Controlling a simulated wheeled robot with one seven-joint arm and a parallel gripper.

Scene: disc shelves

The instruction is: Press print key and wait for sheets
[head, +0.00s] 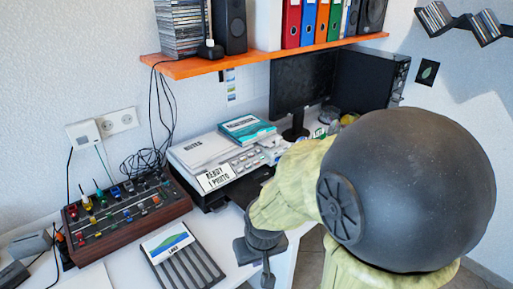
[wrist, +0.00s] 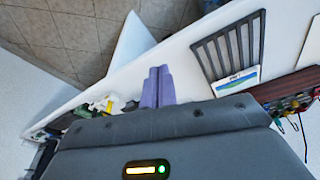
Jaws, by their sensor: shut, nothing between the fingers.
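The printer (head: 200,150) stands on the white desk, with a dark front slot below its panel. Its label (head: 217,177) seems to read "READY 1 PHOTO". Several small keys (head: 245,161) sit on its right side; which one is the print key is too small to tell. A slatted rack (head: 195,271) in front holds a card (head: 168,243) with a lake picture; the rack also shows in the wrist view (wrist: 226,52). My gripper (wrist: 158,72) is shut and empty, its purple fingers together near the desk edge, beside the rack and away from the keys. No loose sheet shows at the slot.
A mixer (head: 125,215) with knobs and cables stands left of the printer. A monitor (head: 302,80) and a computer tower (head: 372,80) stand behind. An orange shelf (head: 250,58) hangs above. My arm hides the desk's right part.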

